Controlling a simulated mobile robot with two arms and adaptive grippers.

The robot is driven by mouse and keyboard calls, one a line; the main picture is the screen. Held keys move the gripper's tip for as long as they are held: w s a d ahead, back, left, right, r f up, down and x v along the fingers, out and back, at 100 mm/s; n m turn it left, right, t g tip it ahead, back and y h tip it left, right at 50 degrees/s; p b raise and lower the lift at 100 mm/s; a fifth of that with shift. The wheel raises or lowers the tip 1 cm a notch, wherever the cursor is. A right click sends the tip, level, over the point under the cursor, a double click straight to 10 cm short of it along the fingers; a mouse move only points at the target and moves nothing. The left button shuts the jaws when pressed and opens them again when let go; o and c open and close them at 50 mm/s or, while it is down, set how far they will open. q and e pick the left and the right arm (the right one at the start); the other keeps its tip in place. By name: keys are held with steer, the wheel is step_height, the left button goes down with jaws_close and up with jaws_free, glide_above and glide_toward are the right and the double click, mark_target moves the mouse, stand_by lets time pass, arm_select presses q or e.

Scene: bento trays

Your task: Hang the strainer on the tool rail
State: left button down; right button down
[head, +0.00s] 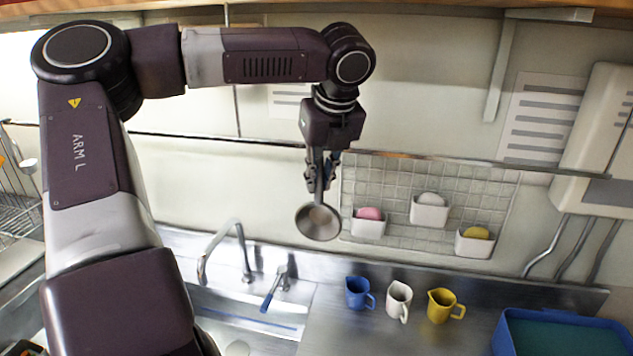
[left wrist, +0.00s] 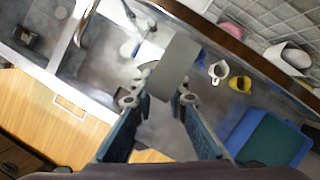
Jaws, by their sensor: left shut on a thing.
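The strainer (head: 318,222) is a round metal bowl with a straight handle, hanging bowl down from my left gripper (head: 322,172). The gripper is shut on the upper part of the handle. In the left wrist view a flat grey piece, which looks like the strainer's handle (left wrist: 173,68), stands out past the left gripper's fingertips (left wrist: 158,98). The tool rail (head: 430,157) is a long thin dark bar across the wall. The gripper and strainer are in front of it; I cannot tell the gap or whether they touch. My right gripper is not in view.
Wall cups with a pink (head: 369,213), a grey and a yellow sponge hang right of the strainer. Blue (head: 359,292), white (head: 398,300) and yellow (head: 443,305) mugs stand on the counter below. A faucet (head: 243,255) stands at left, a blue bin (head: 560,318) at right.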

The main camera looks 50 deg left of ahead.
arm_select(q)
steer(key=shift+w+a+f, duration=1.3)
steer(key=shift+w+a, duration=0.05)
steer(key=shift+w, duration=0.2)
steer(key=c, duration=1.8)
jaws_free()
steer(key=v, duration=0.4)
steer(key=shift+r, duration=0.3)
steer(key=s+d, duration=0.1)
steer(key=d, duration=0.3)
steer(key=s+d, duration=0.1)
steer(key=d, duration=0.3)
steer(key=s+d, duration=0.1)
steer(key=d, duration=0.3)
steer(key=shift+s+r, duration=0.15)
